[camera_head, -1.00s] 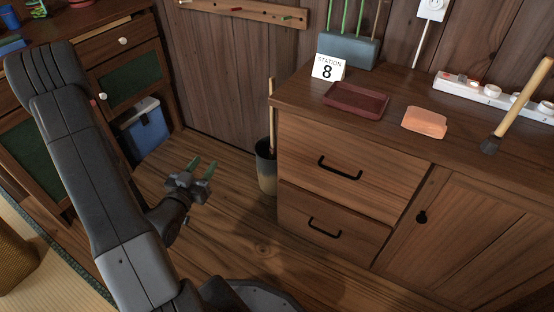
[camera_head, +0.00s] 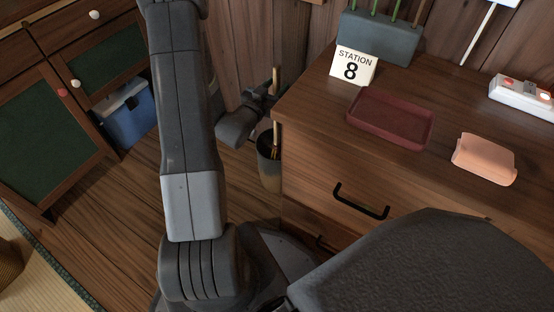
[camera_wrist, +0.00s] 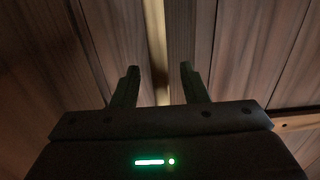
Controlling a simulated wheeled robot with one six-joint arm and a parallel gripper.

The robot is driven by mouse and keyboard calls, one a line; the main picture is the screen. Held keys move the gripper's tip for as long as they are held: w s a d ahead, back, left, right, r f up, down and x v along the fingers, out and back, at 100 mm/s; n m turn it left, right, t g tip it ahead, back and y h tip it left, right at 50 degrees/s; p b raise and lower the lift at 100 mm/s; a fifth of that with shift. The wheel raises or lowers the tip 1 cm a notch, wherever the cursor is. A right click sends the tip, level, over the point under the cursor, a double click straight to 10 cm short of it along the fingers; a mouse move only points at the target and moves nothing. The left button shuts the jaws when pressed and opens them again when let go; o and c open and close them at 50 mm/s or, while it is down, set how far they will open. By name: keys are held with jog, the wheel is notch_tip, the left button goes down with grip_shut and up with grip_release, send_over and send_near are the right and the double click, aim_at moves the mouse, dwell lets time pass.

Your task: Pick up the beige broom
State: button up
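The beige broom's handle (camera_head: 277,81) stands upright in a dark pot (camera_head: 269,171) on the floor beside the drawer cabinet. Its lower end is hidden in the pot. My gripper (camera_head: 270,97) is beside the handle in the head view, partly hidden by its own body. In the wrist view my gripper (camera_wrist: 158,80) is open, its two fingers on either side of the pale handle (camera_wrist: 157,45). Gaps show between the handle and both fingers. The handle's depth between them is hard to tell.
A plank wall is close behind. A blue box (camera_head: 128,120) and green-panelled cabinet (camera_head: 40,150) are left.

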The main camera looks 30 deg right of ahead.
jog(key=shift+w+d, duration=0.25)
jog(key=shift+d, duration=0.3)
grip_shut()
jog(key=shift+r, duration=0.15)
